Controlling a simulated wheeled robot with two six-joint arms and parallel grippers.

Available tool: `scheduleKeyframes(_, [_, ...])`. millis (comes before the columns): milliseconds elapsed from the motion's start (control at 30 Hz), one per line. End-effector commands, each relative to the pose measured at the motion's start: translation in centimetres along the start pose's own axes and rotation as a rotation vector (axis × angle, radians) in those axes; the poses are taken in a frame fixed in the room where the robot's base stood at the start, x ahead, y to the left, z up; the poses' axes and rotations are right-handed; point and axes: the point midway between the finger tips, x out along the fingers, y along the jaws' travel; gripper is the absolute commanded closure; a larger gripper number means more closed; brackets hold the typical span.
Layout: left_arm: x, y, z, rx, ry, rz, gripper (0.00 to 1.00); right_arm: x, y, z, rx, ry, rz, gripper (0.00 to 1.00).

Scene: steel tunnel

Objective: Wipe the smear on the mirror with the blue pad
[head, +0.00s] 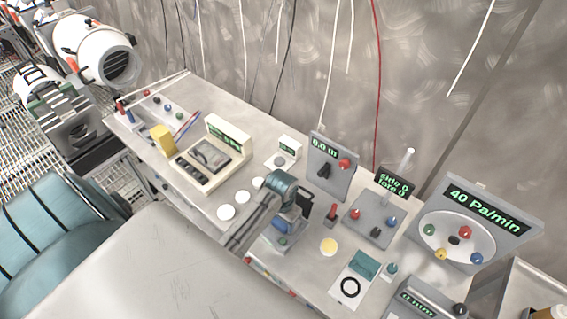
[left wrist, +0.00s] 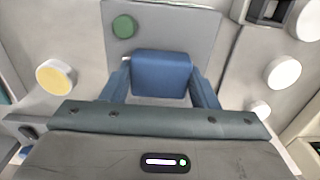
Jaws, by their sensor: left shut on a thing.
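My left gripper (head: 287,222) reaches over the middle of the console, pointing down. In the left wrist view its two blue fingers (left wrist: 161,90) are closed on the sides of the blue pad (left wrist: 162,73), a rounded block. The pad is over a grey plate (left wrist: 188,22) with a green button (left wrist: 124,26); I cannot tell whether it touches the plate. I cannot make out the mirror or a smear for certain in either view. My right gripper is not in view.
The console (head: 262,118) is crowded. Near my gripper are white discs (head: 226,212), a yellow disc (head: 328,246), a red-handled lever (head: 331,215) and a grey panel (head: 333,165). A round-dial panel (head: 456,222) stands at right. A teal seat (head: 45,245) is at left.

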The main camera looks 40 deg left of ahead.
Motion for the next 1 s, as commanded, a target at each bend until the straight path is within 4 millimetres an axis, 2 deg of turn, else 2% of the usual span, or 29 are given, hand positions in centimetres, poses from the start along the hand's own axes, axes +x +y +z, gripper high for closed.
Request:
scheduleKeyframes(167, [-0.2,0.0,0.2,-0.001,-0.008,0.0,0.64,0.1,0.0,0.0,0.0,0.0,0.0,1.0])
scheduleKeyframes(700, [-5.5,-0.1,0.0,0.0,-0.001,-0.001,0.64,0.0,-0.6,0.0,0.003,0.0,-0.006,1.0])
scheduleKeyframes(1000, [-5.9,0.0,0.1,0.0,-0.002,-0.001,0.64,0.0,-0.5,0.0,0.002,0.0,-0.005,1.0])
